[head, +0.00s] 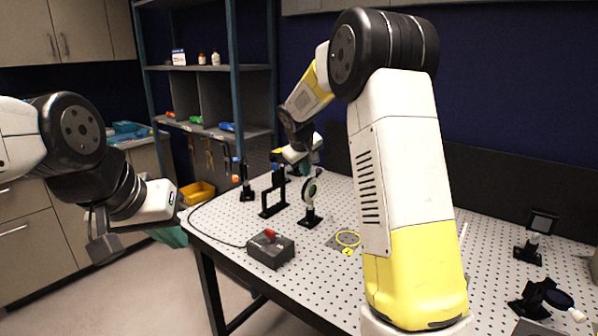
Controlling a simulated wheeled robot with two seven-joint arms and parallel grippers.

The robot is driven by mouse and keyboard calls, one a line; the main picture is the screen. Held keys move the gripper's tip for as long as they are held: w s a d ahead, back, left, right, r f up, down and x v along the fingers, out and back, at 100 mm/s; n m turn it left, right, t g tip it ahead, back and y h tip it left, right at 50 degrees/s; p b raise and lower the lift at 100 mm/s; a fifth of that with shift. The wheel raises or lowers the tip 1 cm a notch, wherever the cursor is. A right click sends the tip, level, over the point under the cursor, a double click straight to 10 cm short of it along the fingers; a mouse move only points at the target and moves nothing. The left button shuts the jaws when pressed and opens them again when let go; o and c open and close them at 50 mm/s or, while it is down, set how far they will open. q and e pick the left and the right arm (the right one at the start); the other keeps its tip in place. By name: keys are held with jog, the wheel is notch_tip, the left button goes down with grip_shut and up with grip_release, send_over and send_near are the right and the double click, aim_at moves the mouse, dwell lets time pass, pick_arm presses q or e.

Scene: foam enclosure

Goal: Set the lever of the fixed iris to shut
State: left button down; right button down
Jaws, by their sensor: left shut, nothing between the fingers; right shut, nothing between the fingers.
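The iris (309,191) is a small round ring on a dark post with a black base, upright on the perforated table. Its lever cannot be made out, so its setting cannot be told. My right gripper (303,166) is shut and empty, just above the ring. Its greenish fingers reach close to the ring's top, and I cannot tell whether they touch it. My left gripper (169,236) is shut and empty. It hangs left of the table's edge, well away from the iris.
A black rectangular frame (272,203) and a dark post mount (246,183) stand left of the iris. A grey box with a red knob (269,250) sits at the front edge. More mounts (533,238) stand at the right.

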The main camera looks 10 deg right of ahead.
jog(key=shift+s+a+r, duration=0.25)
jog(key=shift+s+r, duration=0.1)
jog(key=shift+r, duration=0.25)
jog(key=shift+s+d+r, duration=0.1)
jog(key=shift+d+r, duration=0.05)
jog(key=shift+r, duration=0.15)
jog(key=v, duration=0.8)
jog(key=s+d+r+m+y, duration=0.1)
jog(key=s+d, duration=0.1)
jog(key=s, duration=0.6)
jog(key=s+d+r+m+y, duration=0.1)
jog(key=s+d, duration=0.1)
jog(key=s, duration=0.5)
jog(key=s+f+m+y, duration=0.1)
jog(key=s+f, duration=0.1)
jog(key=s, duration=0.8)
jog(key=s+a+f+m+y, duration=0.1)
jog(key=s+f+m, duration=0.1)
jog(key=s, duration=0.7)
jog(key=shift+s+a+f, duration=0.15)
jog(key=shift+s+a, duration=0.2)
jog(key=shift+s, duration=0.05)
